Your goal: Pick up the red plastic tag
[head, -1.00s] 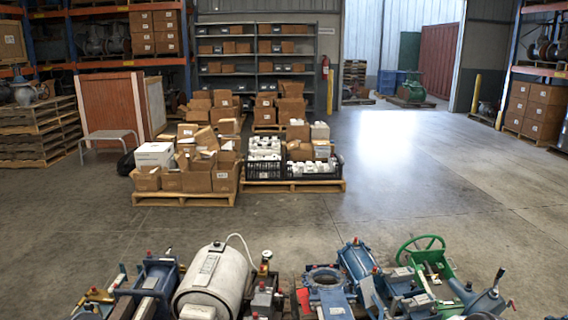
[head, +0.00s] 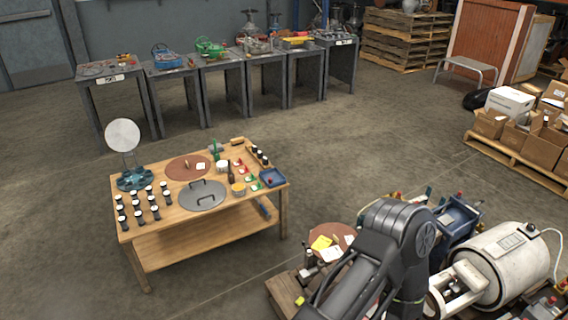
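Small red pieces (head: 238,163) lie among green ones on the right part of a wooden workbench (head: 185,243) in the head view. They are too small to tell whether one is the red plastic tag. A dark grey arm link, seemingly mine, rises at the lower right and covers part of the floor and the pallet there. No fingertips of either gripper show.
The bench also holds a round grey lid (head: 202,195), black-and-white knobs in rows, and a blue tray (head: 272,177). Grey tables (head: 222,65) stand along the back wall. A machinery pallet (head: 285,297) stands at lower right. Open floor lies between.

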